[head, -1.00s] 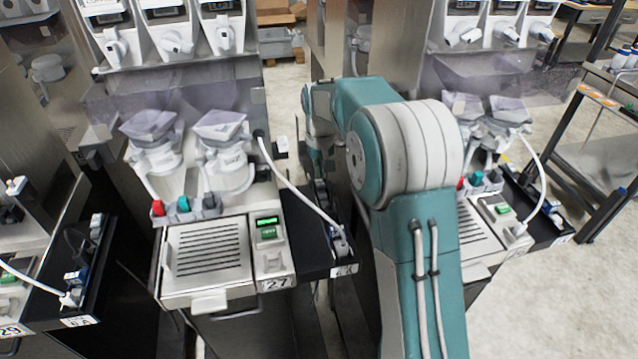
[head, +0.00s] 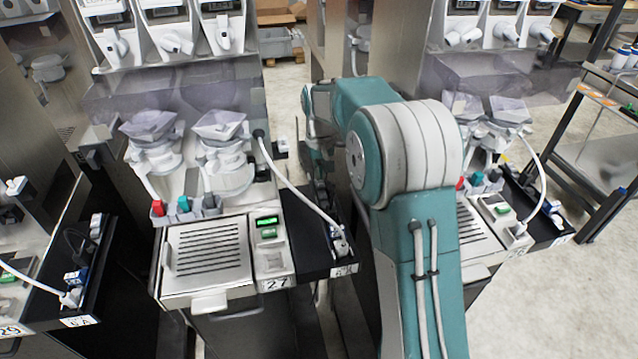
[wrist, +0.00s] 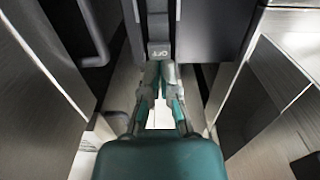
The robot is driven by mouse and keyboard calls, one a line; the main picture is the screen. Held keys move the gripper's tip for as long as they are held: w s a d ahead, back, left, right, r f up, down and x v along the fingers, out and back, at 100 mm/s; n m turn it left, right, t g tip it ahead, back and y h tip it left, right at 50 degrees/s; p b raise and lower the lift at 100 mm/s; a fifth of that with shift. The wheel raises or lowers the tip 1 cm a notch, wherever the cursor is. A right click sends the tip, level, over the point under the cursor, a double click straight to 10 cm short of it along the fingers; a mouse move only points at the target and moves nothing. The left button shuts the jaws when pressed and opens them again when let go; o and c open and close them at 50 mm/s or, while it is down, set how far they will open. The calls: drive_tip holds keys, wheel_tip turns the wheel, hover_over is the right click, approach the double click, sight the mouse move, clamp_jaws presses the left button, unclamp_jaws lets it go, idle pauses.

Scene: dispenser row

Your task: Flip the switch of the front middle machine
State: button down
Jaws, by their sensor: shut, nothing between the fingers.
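The front middle machine (head: 208,262) stands left of centre in the head view, with a slotted tray, a lit green display and the number 27. In the wrist view, a grey switch (wrist: 159,51) marked OFF sits at the top centre between dark panels. My gripper (wrist: 159,68) is shut and empty, with its fingertips just below the OFF marking. I cannot tell whether they touch the switch. In the head view my teal arm reaches into the gap right of machine 27. The gripper is mostly hidden there, and the switch cannot be made out.
A black side shelf (head: 322,258) with a white cable and plug borders the machine's right side. Another machine (head: 478,235) stands right, partly behind my arm. In the wrist view, metal walls (wrist: 275,85) close in on both sides. Free floor (head: 560,290) lies at the right.

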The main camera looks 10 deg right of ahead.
sight(320, 185)
drive_tip(key=shift+f, duration=1.3)
idle(0.8)
drive_tip(key=shift+r, duration=3.5)
drive_tip(key=s+r+t, duration=0.3)
drive_tip(key=s+r, duration=0.7)
drive_tip(key=s, duration=0.6)
drive_tip(key=s+f+t, duration=0.2)
drive_tip(key=s, duration=1.5)
drive_tip(key=shift+f+t, duration=0.2)
drive_tip(key=shift+t, duration=0.1)
